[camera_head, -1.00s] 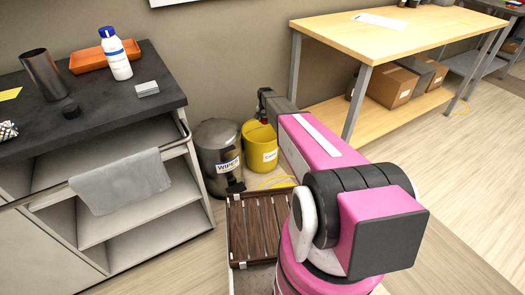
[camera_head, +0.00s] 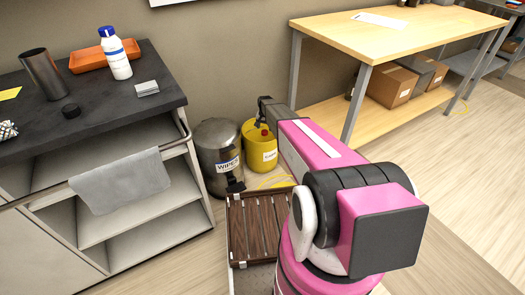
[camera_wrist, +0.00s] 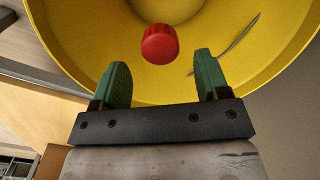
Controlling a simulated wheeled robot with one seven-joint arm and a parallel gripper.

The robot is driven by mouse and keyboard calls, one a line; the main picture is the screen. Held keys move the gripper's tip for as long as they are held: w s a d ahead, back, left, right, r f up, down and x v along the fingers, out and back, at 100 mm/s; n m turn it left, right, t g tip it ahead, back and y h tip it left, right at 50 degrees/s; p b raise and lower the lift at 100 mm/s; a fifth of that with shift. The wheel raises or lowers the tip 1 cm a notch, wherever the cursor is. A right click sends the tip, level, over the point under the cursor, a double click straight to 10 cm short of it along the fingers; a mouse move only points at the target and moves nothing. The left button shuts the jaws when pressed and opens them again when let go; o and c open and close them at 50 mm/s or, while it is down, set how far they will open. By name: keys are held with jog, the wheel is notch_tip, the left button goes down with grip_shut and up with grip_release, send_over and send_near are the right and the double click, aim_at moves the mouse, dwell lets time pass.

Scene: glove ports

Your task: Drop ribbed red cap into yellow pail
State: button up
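The yellow pail (camera_head: 264,158) stands on the floor against the wall, with a white label on its front. In the wrist view its rim and inner wall (camera_wrist: 85,45) fill the top. The red cap (camera_wrist: 160,44) shows inside the pail's outline, beyond my fingertips and apart from them. It also shows as a small red spot at the pail's mouth in the head view (camera_head: 264,132). I cannot tell whether it touches the pail's bottom. My gripper (camera_wrist: 160,75) is over the pail with its green fingers apart and nothing between them.
A grey metal bin (camera_head: 217,150) labelled WIPES stands just left of the pail. A dark-topped counter (camera_head: 110,110) is at left, and a wooden table (camera_head: 400,35) is at right. A slatted brown rack (camera_head: 258,225) lies in front.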

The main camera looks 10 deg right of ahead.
dwell(0.3)
notch_tip(320, 180, up, 11)
dwell(0.5)
jog(key=shift+f, duration=0.1)
